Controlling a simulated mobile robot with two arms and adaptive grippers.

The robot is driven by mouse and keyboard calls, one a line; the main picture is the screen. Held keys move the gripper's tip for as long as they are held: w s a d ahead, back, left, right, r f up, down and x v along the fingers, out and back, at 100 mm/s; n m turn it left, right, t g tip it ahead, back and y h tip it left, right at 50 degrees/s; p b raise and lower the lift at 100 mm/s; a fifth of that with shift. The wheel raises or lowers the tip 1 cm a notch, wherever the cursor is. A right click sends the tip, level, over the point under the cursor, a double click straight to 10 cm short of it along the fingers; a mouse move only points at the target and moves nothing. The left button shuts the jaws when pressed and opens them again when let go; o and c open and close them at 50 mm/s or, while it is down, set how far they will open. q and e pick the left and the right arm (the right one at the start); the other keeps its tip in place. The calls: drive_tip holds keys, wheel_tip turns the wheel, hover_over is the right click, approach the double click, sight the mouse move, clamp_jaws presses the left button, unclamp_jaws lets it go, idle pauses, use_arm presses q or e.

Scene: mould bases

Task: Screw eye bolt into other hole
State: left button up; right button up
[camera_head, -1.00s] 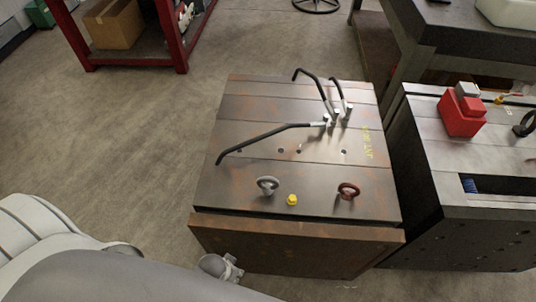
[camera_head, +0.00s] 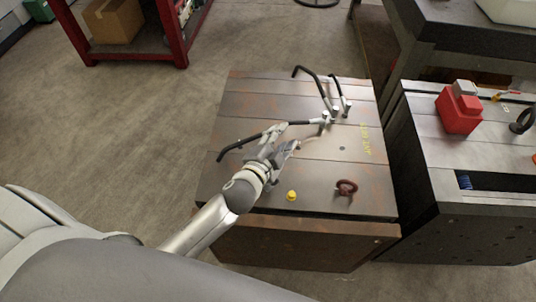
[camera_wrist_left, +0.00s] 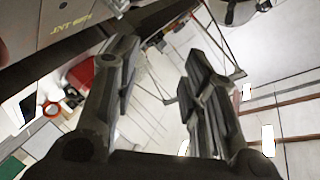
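The rust-coloured mould base (camera_head: 225,110) stands in the middle of the head view. A red-brown eye bolt (camera_head: 346,187) stands on its top near the front right. The grey eye bolt near the front left is now hidden behind my left arm. A small dark hole (camera_head: 342,148) shows in the top to the right. My left gripper (camera_head: 284,145) is over the top, just in front of a long black bent bar. In the left wrist view its fingers (camera_wrist_left: 160,70) are spread with nothing between them. My right gripper is not in view.
Black bent bars (camera_head: 240,147) are fixed to the mould base top. A yellow cap (camera_head: 292,195) sits near its front edge. A second dark block (camera_head: 440,150) with a red box (camera_head: 459,112) stands to the right. A red-framed shelf (camera_head: 176,40) is at the back left.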

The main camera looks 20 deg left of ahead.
use_arm(q)
drive_tip(key=w+d+r+m+t+h, duration=0.2)
drive_tip(key=d+r+m+h, duration=0.3)
drive_tip(key=d+r+m, duration=0.3)
drive_tip(key=s+d+r+m+g+h, duration=0.1)
drive_tip(key=s+d+m+g+h, duration=0.45)
drive_tip(key=m, duration=0.45)
drive_tip(key=s+d+r+m+g+h, duration=0.15)
drive_tip(key=d+m+g+h, duration=0.25)
drive_tip(key=d+m+g, duration=0.55)
drive_tip(key=s+a+f+m+g+y, duration=0.2)
drive_tip(key=a+f+m+y, duration=0.7)
drive_tip(key=f, duration=0.3)
drive_tip(key=w+a+f+m+y, duration=0.1)
drive_tip(key=a+y, duration=0.1)
drive_tip(key=a, duration=0.3)
drive_tip(key=w+a+y, duration=0.1)
drive_tip(key=a+y, duration=0.1)
drive_tip(key=a, duration=0.3)
drive_tip(key=w+a+f+m+y+p, duration=0.1)
drive_tip(key=a+y, duration=0.2)
drive_tip(key=a, duration=0.2)
drive_tip(key=shift+a+f+m, duration=0.3)
drive_tip(key=shift+a+m, duration=0.05)
drive_tip(key=shift+a, duration=0.3)
wheel_tip(320, 180, down, 5)
drive_tip(key=b, duration=0.3)
drive_tip(key=shift+f, duration=0.2)
